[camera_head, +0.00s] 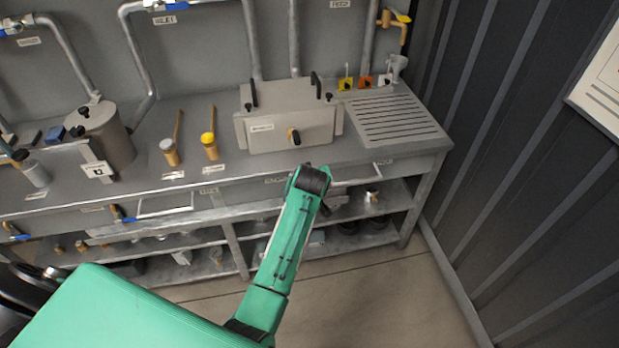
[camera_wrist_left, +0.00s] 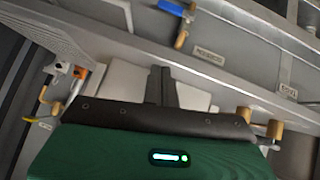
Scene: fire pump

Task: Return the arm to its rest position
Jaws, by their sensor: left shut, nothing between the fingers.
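My left arm (camera_head: 283,240) is green and reaches from the lower left up to the front edge of the workbench in the head view. Its dark wrist end (camera_head: 312,180) overlaps the bench edge just below the grey box. The fingers are not clear in the head view. In the left wrist view my left gripper (camera_wrist_left: 161,76) has its dark fingers together, with nothing held. A pale surface lies behind the fingers, and I cannot tell the gap to it. My right gripper is not in view.
The workbench (camera_head: 364,149) carries a grey box (camera_head: 288,118) with black handles, a metal pot (camera_head: 102,138) and yellow-topped fittings. Lower shelves hold loose parts. Pipes run up the back wall. A dark ribbed wall (camera_head: 510,170) stands at the right. The floor (camera_head: 385,300) in front is clear.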

